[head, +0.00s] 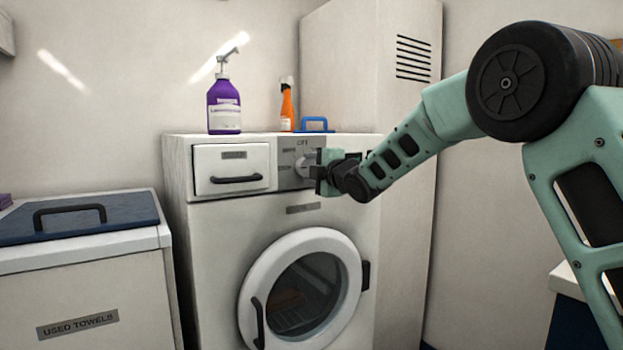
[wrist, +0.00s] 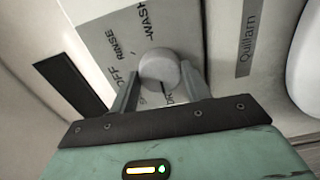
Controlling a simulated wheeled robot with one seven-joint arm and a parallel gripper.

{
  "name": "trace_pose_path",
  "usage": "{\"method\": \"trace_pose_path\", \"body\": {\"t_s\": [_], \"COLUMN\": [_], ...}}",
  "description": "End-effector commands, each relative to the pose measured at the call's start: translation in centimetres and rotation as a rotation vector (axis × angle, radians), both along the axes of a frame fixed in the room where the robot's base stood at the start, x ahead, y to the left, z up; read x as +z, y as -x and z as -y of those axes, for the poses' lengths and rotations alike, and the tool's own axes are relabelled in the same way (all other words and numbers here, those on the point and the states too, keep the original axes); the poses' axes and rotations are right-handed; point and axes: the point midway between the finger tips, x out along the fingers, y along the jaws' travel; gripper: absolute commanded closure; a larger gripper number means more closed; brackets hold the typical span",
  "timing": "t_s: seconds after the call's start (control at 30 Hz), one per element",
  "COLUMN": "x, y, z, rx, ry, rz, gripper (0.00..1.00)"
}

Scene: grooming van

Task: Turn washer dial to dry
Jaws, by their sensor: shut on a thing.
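The washer (head: 230,232) is a white front-loader with a grey panel at its top right. The round light-grey dial (head: 303,167) is on that panel, partly hidden by my gripper (head: 318,172). In the wrist view the dial (wrist: 159,66) sits between the two fingers of my gripper (wrist: 160,76), which is shut on it. The panel (wrist: 112,42) reads OFF, RINSE and WASH around the dial. Another label, partly covered near the right finger, appears to start with DR. A short dark mark shows on the dial's lower edge; I cannot tell exactly which label it points to.
A drawer (head: 231,162) is left of the panel. A used-towels bin (head: 80,290) stands left; a tall vented cabinet (head: 400,110) stands behind.

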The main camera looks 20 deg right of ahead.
Motion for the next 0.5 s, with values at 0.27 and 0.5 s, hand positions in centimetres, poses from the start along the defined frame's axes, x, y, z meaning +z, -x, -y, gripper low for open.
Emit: {"method": "trace_pose_path", "body": {"t_s": [0.27,0.5], "x": [-0.01,0.02], "y": [0.0,0.0], "z": [-0.07,-0.06], "rx": [0.001,0.001], "ry": [0.046,0.051], "rz": [0.016,0.017], "gripper": [0.76,0.75]}}
